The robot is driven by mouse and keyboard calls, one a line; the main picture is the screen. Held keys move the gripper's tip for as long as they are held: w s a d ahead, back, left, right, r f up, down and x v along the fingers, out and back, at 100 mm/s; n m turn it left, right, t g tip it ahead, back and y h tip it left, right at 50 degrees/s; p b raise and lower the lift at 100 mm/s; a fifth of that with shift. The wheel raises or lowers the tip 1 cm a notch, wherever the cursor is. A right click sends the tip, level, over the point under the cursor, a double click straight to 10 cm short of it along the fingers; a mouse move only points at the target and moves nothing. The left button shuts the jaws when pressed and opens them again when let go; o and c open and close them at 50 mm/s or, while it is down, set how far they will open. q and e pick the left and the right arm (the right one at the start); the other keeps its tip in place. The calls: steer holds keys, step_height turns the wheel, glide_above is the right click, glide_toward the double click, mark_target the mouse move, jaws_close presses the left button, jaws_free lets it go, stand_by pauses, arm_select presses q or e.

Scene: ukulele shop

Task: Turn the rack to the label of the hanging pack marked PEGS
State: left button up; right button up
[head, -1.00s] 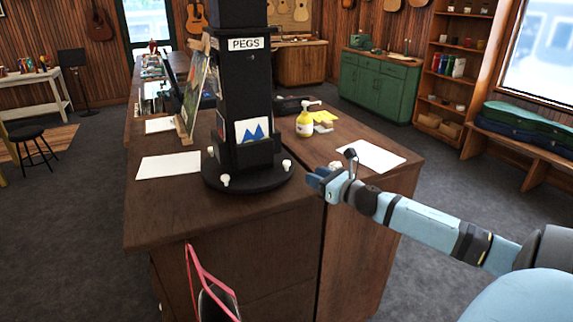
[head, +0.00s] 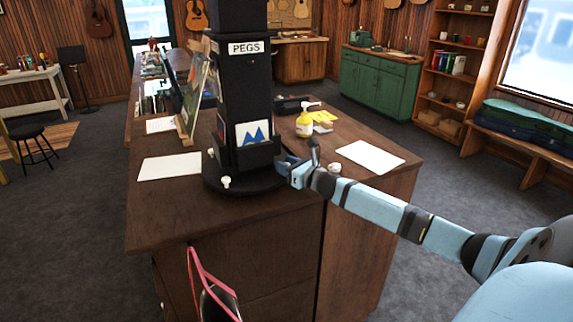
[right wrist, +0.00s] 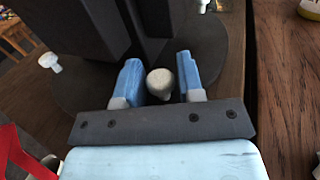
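The black rack (head: 233,100) stands on a round base on the wooden counter. A white label reading PEGS (head: 245,48) sits high on its face toward me, above a white card with a blue zigzag (head: 252,133) in a lower pocket. White knobs stand around the base rim, one at the front (head: 226,182). My right gripper (head: 285,163) is low at the right side of the base. In the right wrist view its blue fingers (right wrist: 158,64) stand open on either side of a white knob (right wrist: 160,82), with narrow gaps. My left gripper is out of view.
White sheets lie on the counter left (head: 169,167) and right (head: 370,156) of the rack. A yellow bottle (head: 304,124) stands behind my right gripper. A pink-framed item (head: 208,280) is at the counter's front. The front counter top is mostly clear.

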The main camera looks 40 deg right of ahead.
jaws_close()
steer(key=shift+a, duration=0.15)
